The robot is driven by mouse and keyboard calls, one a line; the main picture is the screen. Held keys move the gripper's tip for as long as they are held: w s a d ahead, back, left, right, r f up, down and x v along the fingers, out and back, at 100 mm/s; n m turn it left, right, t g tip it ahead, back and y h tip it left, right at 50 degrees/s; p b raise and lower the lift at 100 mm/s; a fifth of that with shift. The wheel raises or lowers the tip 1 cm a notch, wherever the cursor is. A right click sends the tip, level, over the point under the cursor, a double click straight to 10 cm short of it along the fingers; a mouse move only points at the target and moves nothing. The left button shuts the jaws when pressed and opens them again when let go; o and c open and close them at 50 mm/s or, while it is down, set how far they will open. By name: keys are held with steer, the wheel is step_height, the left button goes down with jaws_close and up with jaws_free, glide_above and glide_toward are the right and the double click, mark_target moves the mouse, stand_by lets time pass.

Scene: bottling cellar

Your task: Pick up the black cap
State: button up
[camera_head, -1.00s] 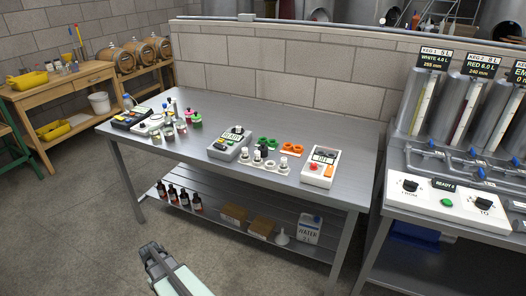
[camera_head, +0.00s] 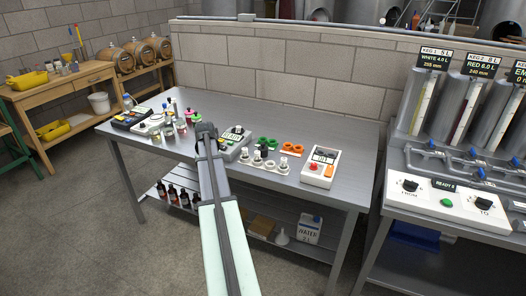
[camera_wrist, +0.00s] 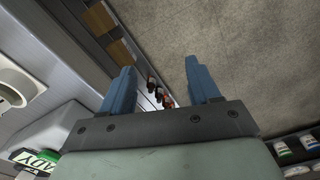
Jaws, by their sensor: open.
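Several small parts sit on the steel table (camera_head: 330,208). A small black piece (camera_head: 264,151) stands among white ones near the middle of the table and may be the black cap; it is too small to be sure. Vials with coloured caps (camera_head: 181,122) stand further left, some of their caps dark. No black cap can be made out there.
A grey box (camera_head: 231,147) with a label is right of my gripper. Green rings (camera_head: 267,142), orange rings (camera_head: 292,148) and a white device (camera_head: 320,168) lie further right. Dark bottles (camera_head: 173,195) stand on the lower shelf. The table's right front is clear.

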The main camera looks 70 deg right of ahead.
steer(key=s+d+r+m, duration=0.1)
steer(key=s+d+r, duration=0.2)
steer(key=d+r, duration=0.3)
steer(key=s+d+r+m, duration=0.1)
steer(key=s+d+r, duration=0.25)
steer(key=d, duration=0.45)
step_height(320, 180, up, 6)
steer(key=m, duration=0.1)
glide_above(263, 147)
steer(key=f, duration=0.7)
steer(key=shift+w+d+f, duration=0.15)
steer(key=shift+d+f, duration=0.05)
steer(key=shift+f, duration=0.2)
steer(key=shift+w+d+f, duration=0.1)
steer(key=shift+d+f, duration=0.05)
steer(key=shift+f, duration=1.4)
steer(key=shift+w+d+f, duration=0.1)
steer(key=shift+f, duration=1.4)
steer(key=c, duration=0.7)
steer(key=shift+r, duration=0.1)
